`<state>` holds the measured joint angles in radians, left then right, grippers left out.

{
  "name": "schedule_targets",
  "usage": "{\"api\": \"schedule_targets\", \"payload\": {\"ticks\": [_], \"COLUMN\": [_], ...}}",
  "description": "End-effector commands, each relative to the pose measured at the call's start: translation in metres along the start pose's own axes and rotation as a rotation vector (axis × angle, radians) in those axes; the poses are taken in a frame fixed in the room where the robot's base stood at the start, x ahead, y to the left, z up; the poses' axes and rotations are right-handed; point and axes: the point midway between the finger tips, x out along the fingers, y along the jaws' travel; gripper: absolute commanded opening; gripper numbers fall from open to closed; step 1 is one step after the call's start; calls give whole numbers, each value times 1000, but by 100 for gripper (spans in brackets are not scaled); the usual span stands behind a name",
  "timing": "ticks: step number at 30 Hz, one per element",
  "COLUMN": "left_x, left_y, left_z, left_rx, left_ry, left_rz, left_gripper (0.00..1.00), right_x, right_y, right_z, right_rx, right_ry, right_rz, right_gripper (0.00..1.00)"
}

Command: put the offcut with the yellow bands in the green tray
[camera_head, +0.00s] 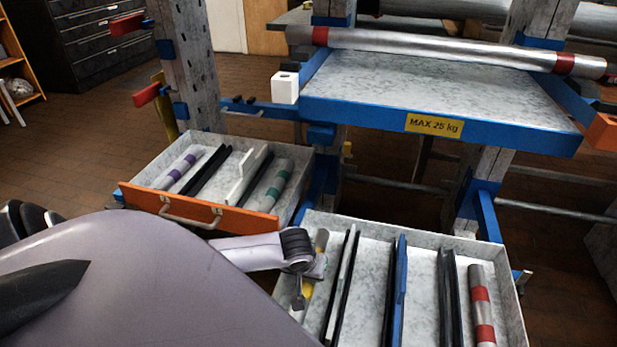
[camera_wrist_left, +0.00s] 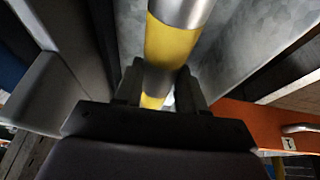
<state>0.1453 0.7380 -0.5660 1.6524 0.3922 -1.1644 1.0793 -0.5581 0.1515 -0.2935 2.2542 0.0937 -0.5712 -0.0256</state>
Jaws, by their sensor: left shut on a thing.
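The offcut with the yellow bands (camera_head: 321,241) is a silver tube lying at the left side of the right drawer, partly hidden by my gripper. In the left wrist view the same banded offcut (camera_wrist_left: 172,45) runs between the two fingers. My left gripper (camera_head: 301,285) is shut on it; the wrist view shows the gripper (camera_wrist_left: 160,92) with a finger on each side of the tube. I cannot tell whether the tube is lifted off the drawer floor. No green tray shows in either view. My right gripper is not in view.
The right drawer (camera_head: 511,290) has black, grey and blue dividers and a red-banded tube (camera_head: 481,305). The left drawer (camera_head: 143,178), with an orange front, holds purple-banded and green-banded tubes. Above is a blue-edged shelf (camera_head: 430,90) marked MAX 25 kg, with a long red-banded tube along its back.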

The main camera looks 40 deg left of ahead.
Motion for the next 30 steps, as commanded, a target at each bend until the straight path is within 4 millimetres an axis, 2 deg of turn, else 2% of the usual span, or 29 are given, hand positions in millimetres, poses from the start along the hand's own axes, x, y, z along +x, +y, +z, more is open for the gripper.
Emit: {"api": "schedule_targets", "payload": {"ticks": [3, 4, 6, 18, 22, 23, 25, 30], "left_x": [0, 1, 1, 0, -6, -9, -25, -66], "left_y": [0, 0, 0, 0, 0, 0, 0, 1], "left_z": [0, 0, 0, 0, -4, -5, -6, -7], "left_rx": [0, 0, 0, 1, 2, 3, 3, 3], "left_ry": [2, 1, 1, 1, 3, 4, 2, 1], "left_rz": [0, -1, -1, 0, 0, 0, 1, 1], "left_gripper": [0, 49, 65, 65, 65, 65, 65, 65], "right_x": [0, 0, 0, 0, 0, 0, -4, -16], "right_y": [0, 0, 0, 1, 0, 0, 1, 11], "right_z": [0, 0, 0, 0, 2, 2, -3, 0], "right_rx": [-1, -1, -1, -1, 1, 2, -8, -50], "right_ry": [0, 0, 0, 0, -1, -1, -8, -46], "right_rz": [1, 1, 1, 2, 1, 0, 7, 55], "right_gripper": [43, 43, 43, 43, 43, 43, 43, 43]}}
